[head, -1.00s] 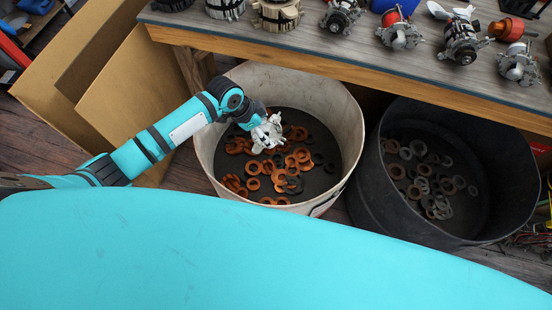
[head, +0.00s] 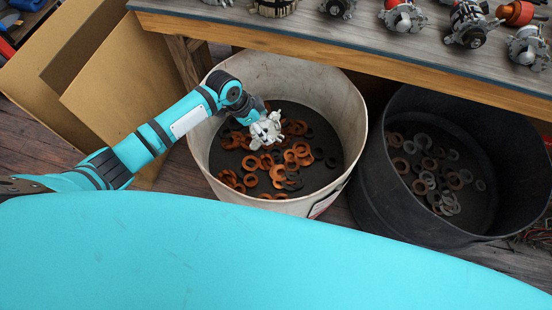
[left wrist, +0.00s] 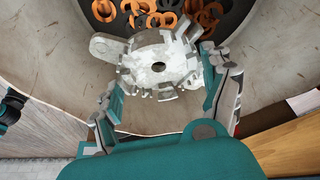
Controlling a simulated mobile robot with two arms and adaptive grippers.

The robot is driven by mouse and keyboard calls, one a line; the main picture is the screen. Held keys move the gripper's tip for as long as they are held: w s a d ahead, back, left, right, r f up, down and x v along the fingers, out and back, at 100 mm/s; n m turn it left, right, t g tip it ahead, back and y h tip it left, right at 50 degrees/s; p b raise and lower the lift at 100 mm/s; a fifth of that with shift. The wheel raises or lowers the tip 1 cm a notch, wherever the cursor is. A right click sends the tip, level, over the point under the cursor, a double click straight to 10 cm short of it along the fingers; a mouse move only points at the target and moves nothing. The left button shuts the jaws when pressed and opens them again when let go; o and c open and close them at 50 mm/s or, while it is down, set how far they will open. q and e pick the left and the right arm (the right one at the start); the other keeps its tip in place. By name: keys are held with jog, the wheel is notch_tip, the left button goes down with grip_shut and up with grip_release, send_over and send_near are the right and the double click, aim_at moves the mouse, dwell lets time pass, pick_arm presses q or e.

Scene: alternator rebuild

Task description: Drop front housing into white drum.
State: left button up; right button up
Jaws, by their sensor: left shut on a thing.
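The front housing (left wrist: 160,65) is a silvery metal casting with a central hole and mounting ears. In the head view the front housing (head: 266,130) shows over the white drum (head: 345,110), inside the outline of its rim. My left gripper (left wrist: 165,88) has its two fingers on either side of the housing and is shut on it. In the head view the left gripper (head: 258,118) reaches over the drum from the left. The white drum holds orange and dark rings (head: 290,160) on its dark floor. My right gripper is not in view.
A black drum (head: 365,180) with grey and brown rings stands to the right of the white one. A workbench (head: 400,65) with several alternator parts runs behind and above both drums. Cardboard boxes (head: 115,85) stand at the left.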

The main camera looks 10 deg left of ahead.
pick_arm(q)
jog(key=o, duration=1.3)
jog(key=shift+r, duration=0.15)
jog(key=shift+o, duration=0.5)
jog(key=v, duration=1.2)
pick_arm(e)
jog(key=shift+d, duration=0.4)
